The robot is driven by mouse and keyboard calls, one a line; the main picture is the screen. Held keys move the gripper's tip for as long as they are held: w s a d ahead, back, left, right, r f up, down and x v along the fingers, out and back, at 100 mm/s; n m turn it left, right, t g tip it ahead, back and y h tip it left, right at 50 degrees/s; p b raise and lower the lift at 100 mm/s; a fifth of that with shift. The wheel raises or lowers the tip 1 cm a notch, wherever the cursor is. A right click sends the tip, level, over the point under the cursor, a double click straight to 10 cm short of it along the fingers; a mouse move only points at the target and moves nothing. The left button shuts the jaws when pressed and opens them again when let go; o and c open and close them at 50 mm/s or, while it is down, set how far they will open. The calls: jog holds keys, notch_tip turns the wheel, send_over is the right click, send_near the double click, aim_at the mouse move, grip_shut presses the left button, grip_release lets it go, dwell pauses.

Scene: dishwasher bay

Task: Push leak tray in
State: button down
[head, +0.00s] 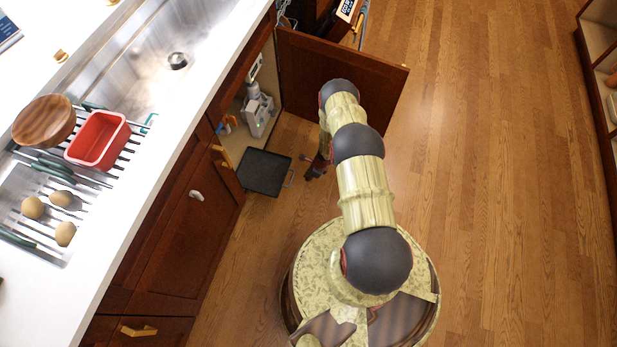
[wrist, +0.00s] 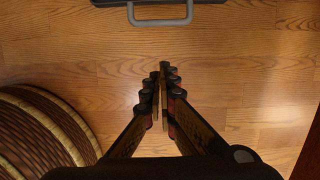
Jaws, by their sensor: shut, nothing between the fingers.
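The leak tray (head: 264,172) is a flat dark tray with a grey handle on its near side. In the head view it sticks out of the open cabinet under the sink, above the wood floor. In the wrist view its edge and grey handle (wrist: 160,20) show at the top; the rest is out of frame. My gripper (wrist: 161,70) is shut and empty, pointing toward the handle with a gap of floor visible between them. In the head view my gripper (head: 314,172) is small and dark, just right of the tray's handle, partly hidden by my arm.
An open cabinet door (head: 340,75) stands out behind my arm. A white device (head: 258,112) is inside the cabinet, behind the tray. A closed cabinet door (head: 180,235) lies left of the tray. The wood floor (head: 490,180) to the right is clear.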

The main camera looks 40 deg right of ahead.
jog(key=w+a+f+b, duration=0.3)
jog(key=w+f+b, duration=0.1)
jog(key=f, duration=0.2)
jog(key=shift+w+a, duration=0.15)
jog(key=shift+a, duration=0.1)
